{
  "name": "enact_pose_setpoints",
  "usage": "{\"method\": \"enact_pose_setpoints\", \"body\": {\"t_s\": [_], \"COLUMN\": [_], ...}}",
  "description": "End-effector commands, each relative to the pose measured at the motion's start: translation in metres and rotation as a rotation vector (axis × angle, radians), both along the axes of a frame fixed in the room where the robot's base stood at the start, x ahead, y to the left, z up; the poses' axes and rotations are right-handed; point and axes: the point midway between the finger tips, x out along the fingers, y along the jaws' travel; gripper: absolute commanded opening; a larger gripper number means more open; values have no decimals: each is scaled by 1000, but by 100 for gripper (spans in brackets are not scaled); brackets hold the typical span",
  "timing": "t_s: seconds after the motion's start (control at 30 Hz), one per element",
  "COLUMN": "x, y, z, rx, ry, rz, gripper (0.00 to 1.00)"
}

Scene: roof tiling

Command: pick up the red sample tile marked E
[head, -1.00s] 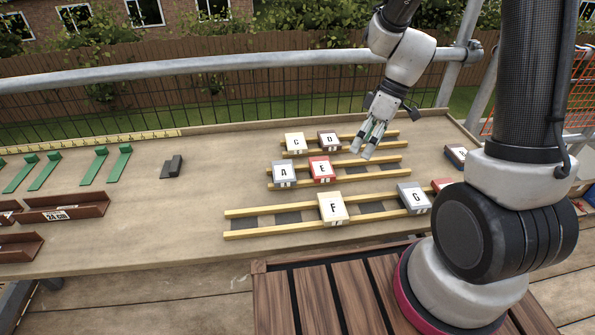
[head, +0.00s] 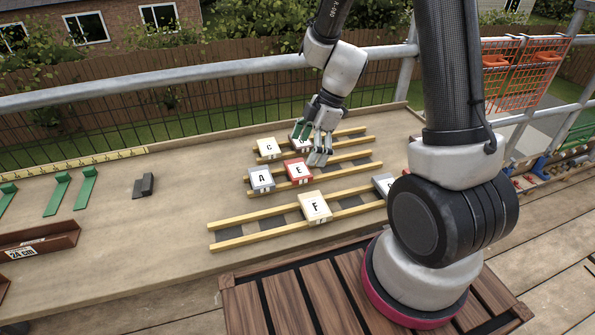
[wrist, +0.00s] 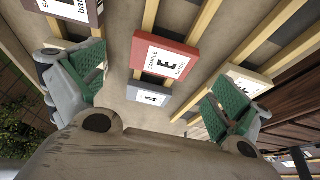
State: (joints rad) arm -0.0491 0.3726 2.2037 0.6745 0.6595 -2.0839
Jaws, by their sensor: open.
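The red sample tile marked E (head: 298,171) lies on the middle pair of wooden battens, just right of the grey tile A (head: 261,179). My gripper (head: 313,148) is above and slightly behind tile E, pointing down, and holds nothing. In the wrist view, tile E (wrist: 165,57) lies between the two spread green-padded fingers (wrist: 155,90), with clear space on both sides. Its label with the letter E is readable there. The gripper hides part of the brown tile behind it in the head view.
Tile C (head: 266,148) is on the back battens and tile F (head: 314,207) on the front battens. A grey tile (head: 382,183) is partly hidden by my arm. Green brackets (head: 85,187), a dark block (head: 144,185) and a brown channel (head: 40,241) are on the left. The bench middle-left is clear.

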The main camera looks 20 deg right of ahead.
Motion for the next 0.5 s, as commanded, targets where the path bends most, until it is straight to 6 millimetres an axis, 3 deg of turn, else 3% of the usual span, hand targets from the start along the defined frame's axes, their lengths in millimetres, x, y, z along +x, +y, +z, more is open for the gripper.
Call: {"method": "enact_pose_setpoints", "body": {"t_s": [0.3,0.5], "x": [-3,-3], "y": [17,18], "z": [-42,-45], "rx": [0,-1], "ry": [4,1], "rz": [-1,-3], "gripper": [100,100]}}
